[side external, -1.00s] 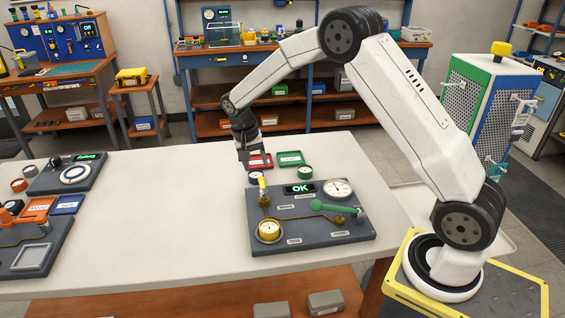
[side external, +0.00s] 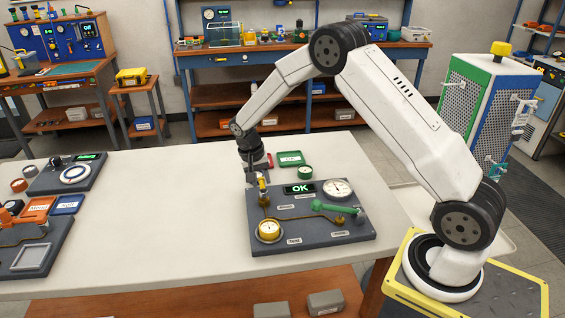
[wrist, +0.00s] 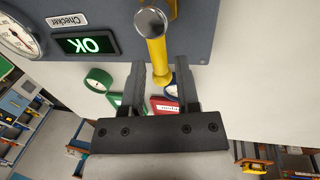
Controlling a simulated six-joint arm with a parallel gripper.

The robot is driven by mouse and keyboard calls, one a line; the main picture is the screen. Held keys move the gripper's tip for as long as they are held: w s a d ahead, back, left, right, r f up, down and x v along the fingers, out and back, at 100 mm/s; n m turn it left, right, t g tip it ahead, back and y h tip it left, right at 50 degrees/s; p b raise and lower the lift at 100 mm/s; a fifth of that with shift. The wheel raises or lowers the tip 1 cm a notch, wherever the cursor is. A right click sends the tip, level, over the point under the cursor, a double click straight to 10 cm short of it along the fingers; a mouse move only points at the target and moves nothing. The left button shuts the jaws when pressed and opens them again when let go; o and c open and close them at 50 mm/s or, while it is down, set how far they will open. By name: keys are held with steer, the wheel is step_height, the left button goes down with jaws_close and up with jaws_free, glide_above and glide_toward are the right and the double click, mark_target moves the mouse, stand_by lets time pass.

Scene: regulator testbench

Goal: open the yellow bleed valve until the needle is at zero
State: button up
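The yellow bleed valve (side external: 263,192) stands up at the far left corner of the grey test panel (side external: 345,238). In the wrist view the yellow handle (wrist: 157,52) has a round silver end. My gripper (side external: 257,178) points down at the valve from behind. In the wrist view my gripper (wrist: 158,68) is open, with one finger on each side of the handle and gaps visible. A yellow-rimmed gauge (side external: 269,230) and a white gauge (side external: 337,188) sit on the panel. Their needle readings are too small to tell.
A display (side external: 299,189) reads OK. A green lever (side external: 329,206) lies on the panel's right half.

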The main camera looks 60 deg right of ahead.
jaws_close()
steer(key=shift+a+n, duration=0.1)
steer(key=shift+n, duration=0.2)
steer(key=n, duration=0.1)
steer(key=a+n, duration=0.1)
steer(key=shift+w+n+t, duration=0.3)
steer(key=shift+w+n, duration=0.05)
steer(key=shift+n, duration=0.05)
steer(key=n, duration=0.1)
steer(key=a+n, duration=0.1)
steer(key=n, duration=0.2)
steer(key=shift+w+a+r+n+t+h, duration=0.1)
steer(key=shift+w+a+n+t+h, duration=0.05)
steer(key=shift+a+n+t+h, duration=0.2)
steer(key=n, duration=0.1)
steer(key=a+n, duration=0.1)
steer(key=n, duration=0.1)
steer(key=a+n+t, duration=0.1)
steer(key=n, duration=0.1)
steer(key=shift+s, duration=0.2)
steer(key=n, duration=0.2)
steer(key=s+a+n+t, duration=0.1)
steer(key=n, duration=0.2)
steer(key=shift+a, duration=0.1)
